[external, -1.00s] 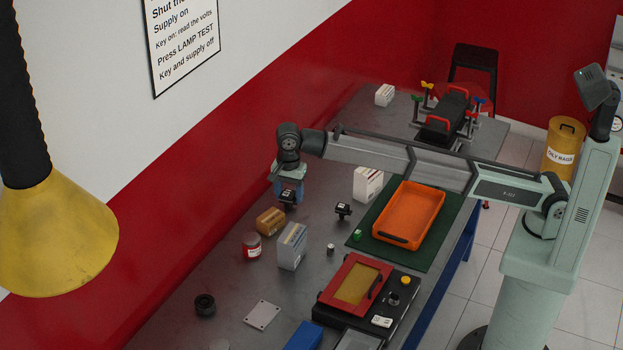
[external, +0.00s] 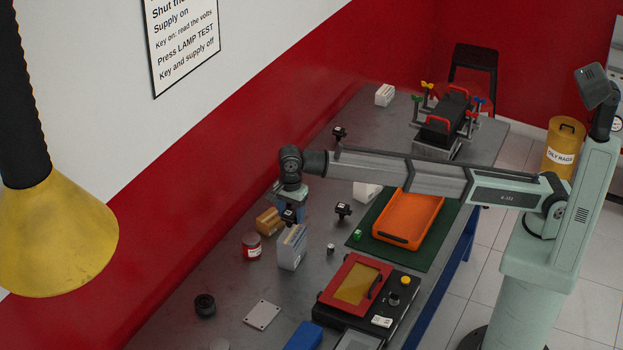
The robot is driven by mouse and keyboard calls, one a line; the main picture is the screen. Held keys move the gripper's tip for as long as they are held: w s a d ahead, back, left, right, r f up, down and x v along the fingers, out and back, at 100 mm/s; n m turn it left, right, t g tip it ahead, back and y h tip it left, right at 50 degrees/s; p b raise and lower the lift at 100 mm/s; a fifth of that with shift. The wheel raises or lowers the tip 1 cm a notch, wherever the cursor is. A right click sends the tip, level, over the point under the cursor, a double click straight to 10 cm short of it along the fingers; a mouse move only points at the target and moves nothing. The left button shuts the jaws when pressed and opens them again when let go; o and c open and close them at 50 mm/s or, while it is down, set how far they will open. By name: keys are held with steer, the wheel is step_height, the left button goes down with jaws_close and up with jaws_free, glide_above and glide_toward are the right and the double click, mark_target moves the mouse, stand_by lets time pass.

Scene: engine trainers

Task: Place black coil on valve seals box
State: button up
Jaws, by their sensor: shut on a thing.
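My gripper (external: 290,208) is shut on a small black coil (external: 289,217) and points down. The coil is at the upper edge of a pale grey-white box (external: 291,254); I cannot tell whether they touch. A brown box (external: 267,221) is just to the left, partly hidden by my gripper. A white box (external: 367,190) lies to the right, partly covered by my arm. The labels are too small to read, so I cannot tell which is the valve seals box. Similar black parts stand on the bench (external: 343,210) and farther back (external: 338,133).
A red tin (external: 251,247) stands left of the grey-white box and a small cylinder (external: 331,249) to its right. An orange tray (external: 408,242) lies on a green mat (external: 425,262). A red-framed black trainer (external: 335,309) is in front.

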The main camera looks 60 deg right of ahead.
mark_target(292, 214)
steer(key=shift+f, duration=1.15)
steer(key=shift+f, duration=0.15)
steer(key=o, duration=1.2)
steer(key=shift+c, duration=0.2)
step_height(292, 214, up, 12)
steer(key=shift+r, duration=0.2)
steer(key=shift+s, duration=0.1)
